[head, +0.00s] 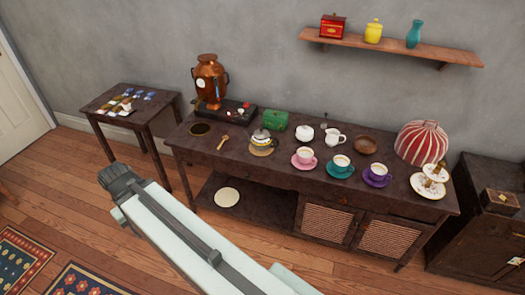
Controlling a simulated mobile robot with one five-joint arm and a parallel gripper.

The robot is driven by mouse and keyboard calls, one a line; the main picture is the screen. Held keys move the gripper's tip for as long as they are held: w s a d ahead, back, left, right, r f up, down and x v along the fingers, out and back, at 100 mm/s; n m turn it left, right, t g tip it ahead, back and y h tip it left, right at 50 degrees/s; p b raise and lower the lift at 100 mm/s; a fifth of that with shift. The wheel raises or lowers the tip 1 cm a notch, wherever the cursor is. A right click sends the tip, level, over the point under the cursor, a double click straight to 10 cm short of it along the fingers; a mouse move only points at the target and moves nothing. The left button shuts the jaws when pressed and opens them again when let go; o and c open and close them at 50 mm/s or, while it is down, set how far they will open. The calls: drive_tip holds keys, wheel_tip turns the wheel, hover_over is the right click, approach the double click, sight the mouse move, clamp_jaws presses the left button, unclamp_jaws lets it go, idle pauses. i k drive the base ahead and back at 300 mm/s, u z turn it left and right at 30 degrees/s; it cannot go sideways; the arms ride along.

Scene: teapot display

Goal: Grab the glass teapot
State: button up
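The glass teapot (261,138), with a rounded body and a pale lid, stands upright on a round tan mat (261,152) on the long dark sideboard (228,159). It is left of the cups. My gripper (114,174) is the dark end of my pale arm, in the left part of the head view. It is in front of and left of the sideboard, well apart from the teapot. Its fingers are too small and dark to tell whether they are open or shut.
A copper samovar (209,80), green box (275,120), white sugar bowl (305,133) and pink cup (305,156) surround the teapot. A wooden scoop (222,143) lies to its left.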

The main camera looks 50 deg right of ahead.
sight(259, 145)
drive_tip(key=z, duration=0.15)
drive_tip(key=i, duration=1.4)
drive_tip(key=u, duration=0.05)
